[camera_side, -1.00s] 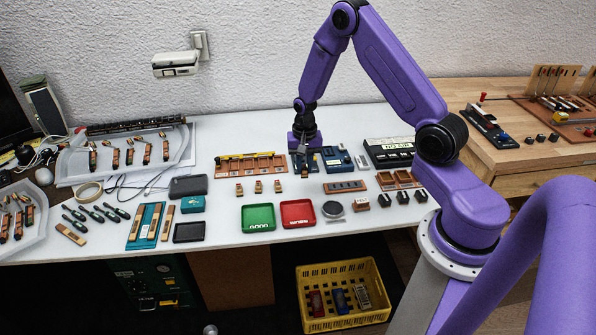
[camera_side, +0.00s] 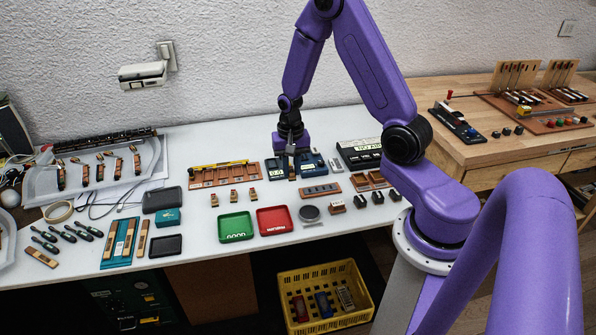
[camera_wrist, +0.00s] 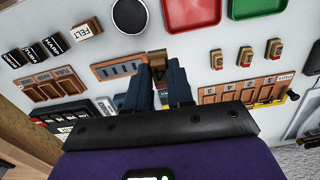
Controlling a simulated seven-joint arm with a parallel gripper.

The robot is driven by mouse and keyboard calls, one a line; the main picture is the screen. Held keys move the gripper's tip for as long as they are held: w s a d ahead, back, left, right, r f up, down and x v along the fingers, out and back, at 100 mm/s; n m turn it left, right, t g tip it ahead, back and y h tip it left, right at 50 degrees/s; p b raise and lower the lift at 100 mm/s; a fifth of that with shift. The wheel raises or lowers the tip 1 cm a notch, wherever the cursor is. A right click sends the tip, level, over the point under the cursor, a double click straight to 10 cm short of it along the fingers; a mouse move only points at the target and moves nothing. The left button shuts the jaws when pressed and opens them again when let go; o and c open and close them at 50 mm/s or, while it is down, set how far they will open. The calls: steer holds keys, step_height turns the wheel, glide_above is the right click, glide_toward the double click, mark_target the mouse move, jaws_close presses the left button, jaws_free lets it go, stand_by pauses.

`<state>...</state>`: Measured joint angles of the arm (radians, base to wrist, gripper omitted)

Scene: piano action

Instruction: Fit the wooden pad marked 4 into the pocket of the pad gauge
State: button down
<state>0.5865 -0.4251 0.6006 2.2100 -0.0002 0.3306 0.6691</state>
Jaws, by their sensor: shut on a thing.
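The fingers point down between two dark blue blocks, one at left (camera_side: 270,166) and one at right (camera_side: 313,164). I cannot tell which of them is the pad gauge; its pocket is hidden or too small to see. Whether the pad touches anything below is unclear.
A brown slotted bar (camera_side: 321,190) lies in front of my gripper. Several small red-labelled pads (camera_side: 234,196) stand left of it, before a numbered wooden rack (camera_side: 224,175). Green (camera_side: 235,227) and red (camera_side: 274,220) trays lie nearer the front edge. A black box (camera_side: 360,154) stands right.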

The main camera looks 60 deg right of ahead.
steer(key=w+d+f, duration=0.2)
steer(key=w+d, duration=0.5)
steer(key=w, duration=0.1)
steer(key=w+d+f, duration=0.3)
steer(key=w+d, duration=0.4)
steer(key=w, duration=0.2)
steer(key=shift+n, duration=0.3)
steer(key=shift+a+f, duration=0.15)
steer(key=shift+f, duration=2.35)
steer(key=shift+f, duration=0.35)
steer(key=c, duration=0.9)
jaws_free()
steer(key=shift+r, duration=0.1)
step_height(320, 180, up, 7)
stand_by(0.3)
